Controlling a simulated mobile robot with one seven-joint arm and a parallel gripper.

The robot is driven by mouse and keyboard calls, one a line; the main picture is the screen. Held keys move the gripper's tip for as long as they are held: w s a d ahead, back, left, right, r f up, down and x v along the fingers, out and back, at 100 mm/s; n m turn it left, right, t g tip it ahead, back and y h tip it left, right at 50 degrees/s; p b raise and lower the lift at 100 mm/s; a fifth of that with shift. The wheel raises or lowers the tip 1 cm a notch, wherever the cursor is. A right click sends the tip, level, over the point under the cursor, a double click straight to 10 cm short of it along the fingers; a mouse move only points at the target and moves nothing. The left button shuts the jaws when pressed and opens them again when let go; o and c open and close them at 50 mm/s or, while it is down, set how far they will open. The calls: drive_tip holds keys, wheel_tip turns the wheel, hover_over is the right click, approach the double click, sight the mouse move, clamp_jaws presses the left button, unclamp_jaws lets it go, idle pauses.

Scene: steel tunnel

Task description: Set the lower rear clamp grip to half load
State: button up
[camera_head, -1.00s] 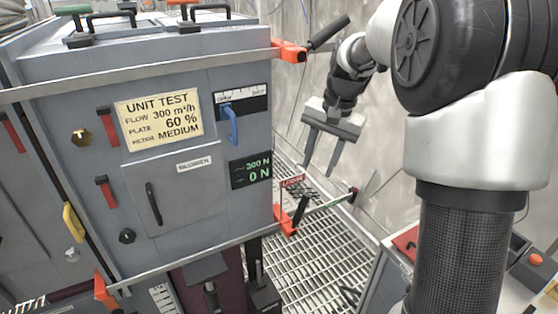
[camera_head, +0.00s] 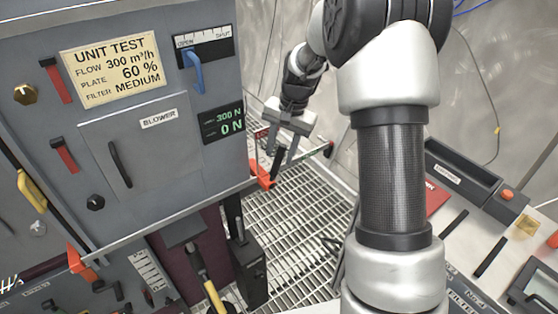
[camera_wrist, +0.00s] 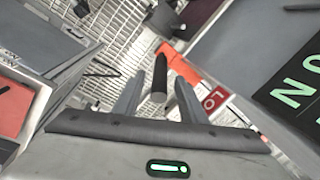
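The lower rear clamp (camera_head: 263,173) is orange and sits at the cabinet's lower right corner. In the wrist view its orange body (camera_wrist: 180,66) lies behind a black grip (camera_wrist: 159,82) whose end points toward the camera. My gripper (camera_head: 279,158) is at this clamp. Its two fingers (camera_wrist: 159,76) are spread, with the black grip showing between them. Contact with the grip cannot be told. The cabinet display (camera_head: 222,123) reads 300 N above and 0 N below. A red label (camera_wrist: 215,98) is beside the right finger.
The grey cabinet (camera_head: 190,160) fills the left, with a blue lever (camera_head: 194,72) and a blower door (camera_head: 135,150). Grating floor (camera_head: 300,220) lies below. A console with a black tray (camera_head: 462,175) stands at right. A wall is behind my arm.

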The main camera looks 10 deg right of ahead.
drive_tip(key=shift+w+a+f, duration=0.1)
drive_tip(key=shift+a+f, duration=0.05)
drive_tip(key=shift+f, duration=0.5)
drive_tip(key=shift+w+a+f, duration=0.1)
drive_tip(key=shift+f, duration=0.5)
clamp_jaws()
drive_tip(key=shift+d, duration=0.1)
